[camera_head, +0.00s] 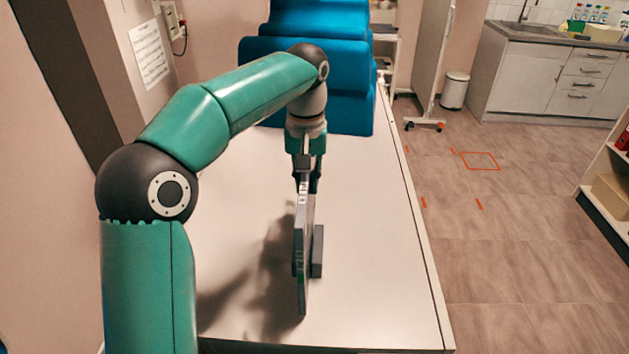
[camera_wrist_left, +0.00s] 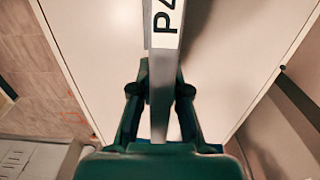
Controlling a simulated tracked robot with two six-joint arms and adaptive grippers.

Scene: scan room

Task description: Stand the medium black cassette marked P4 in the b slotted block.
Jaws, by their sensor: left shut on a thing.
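My left gripper (camera_head: 307,178) is shut on the medium black cassette (camera_head: 303,255), holding its upper far edge over the white table. The cassette is upright and seen almost edge-on. In the left wrist view the cassette (camera_wrist_left: 160,95) lies between the two fingers of the left gripper (camera_wrist_left: 160,88), and its white label reads P4. A grey block (camera_head: 318,252) shows mostly to the right of the cassette, with a small part to its left. The cassette hides its slot and any letter, so I cannot tell whether the cassette sits in it. My right gripper is out of view.
The white table (camera_head: 375,230) is bare around the block, with its right edge along the floor. Blue padded cushions (camera_head: 345,85) stand at the table's far end. A wall is close on the left. The floor to the right is open.

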